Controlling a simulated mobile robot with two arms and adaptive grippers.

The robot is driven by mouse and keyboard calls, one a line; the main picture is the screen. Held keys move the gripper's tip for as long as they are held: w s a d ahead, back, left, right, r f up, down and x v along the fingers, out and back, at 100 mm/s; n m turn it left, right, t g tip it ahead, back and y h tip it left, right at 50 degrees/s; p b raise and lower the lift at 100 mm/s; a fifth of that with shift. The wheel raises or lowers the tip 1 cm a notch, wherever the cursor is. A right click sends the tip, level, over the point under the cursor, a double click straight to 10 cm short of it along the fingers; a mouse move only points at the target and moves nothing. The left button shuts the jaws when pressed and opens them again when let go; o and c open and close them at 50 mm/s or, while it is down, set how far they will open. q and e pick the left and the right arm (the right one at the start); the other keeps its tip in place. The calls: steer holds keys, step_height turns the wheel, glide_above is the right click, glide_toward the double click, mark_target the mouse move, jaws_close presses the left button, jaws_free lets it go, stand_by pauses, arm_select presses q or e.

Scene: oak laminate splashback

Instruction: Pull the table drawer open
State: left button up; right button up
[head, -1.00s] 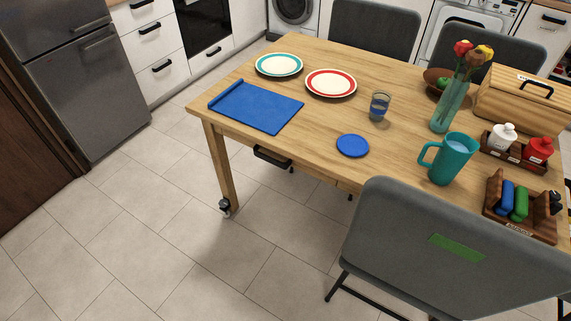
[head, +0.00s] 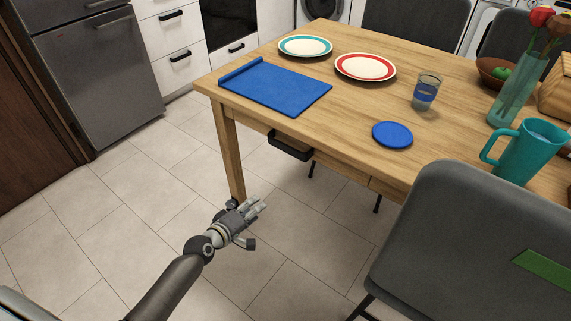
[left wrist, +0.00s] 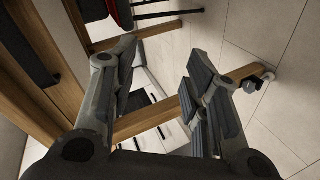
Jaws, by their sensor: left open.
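The wooden table (head: 262,117) has a drawer in its front apron, with a black handle (head: 290,146) below the front edge. No open gap shows at the drawer. My left gripper (head: 259,210) is in front of the table, low and to the left of the handle, beside the near table leg, and apart from the handle. In the left wrist view my left gripper (left wrist: 163,78) has its two fingers spread with nothing between them. A dark shape at the left of that view may be the handle; I cannot tell. My right gripper is not in view.
A grey chair (head: 455,240) stands at the table's right front. A blue mat (head: 275,88), plates, a glass (head: 426,92) and a teal pitcher (head: 528,150) are on the tabletop. The near table leg (head: 230,155) has a caster. The tiled floor (head: 130,200) at left is clear.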

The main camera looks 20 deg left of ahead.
arm_select(q)
steer(key=w+d+r+n+t+h+b, duration=0.1)
steer(key=w+r+n+t+b, duration=0.15)
steer(key=r, duration=0.45)
steer(key=t+h+b, duration=0.2)
steer(key=b, duration=0.1)
glide_toward(285, 149)
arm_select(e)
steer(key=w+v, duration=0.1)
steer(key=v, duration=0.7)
arm_select(q)
steer(key=shift+g, duration=0.25)
steer(key=x, duration=0.5)
steer(key=shift+w+r, duration=0.25)
steer(key=x, duration=0.3)
steer(key=shift+w+d+f+b, duration=0.1)
steer(key=shift+w+b, duration=0.2)
steer(key=shift+w+d, duration=0.25)
steer(key=shift+w, duration=0.4)
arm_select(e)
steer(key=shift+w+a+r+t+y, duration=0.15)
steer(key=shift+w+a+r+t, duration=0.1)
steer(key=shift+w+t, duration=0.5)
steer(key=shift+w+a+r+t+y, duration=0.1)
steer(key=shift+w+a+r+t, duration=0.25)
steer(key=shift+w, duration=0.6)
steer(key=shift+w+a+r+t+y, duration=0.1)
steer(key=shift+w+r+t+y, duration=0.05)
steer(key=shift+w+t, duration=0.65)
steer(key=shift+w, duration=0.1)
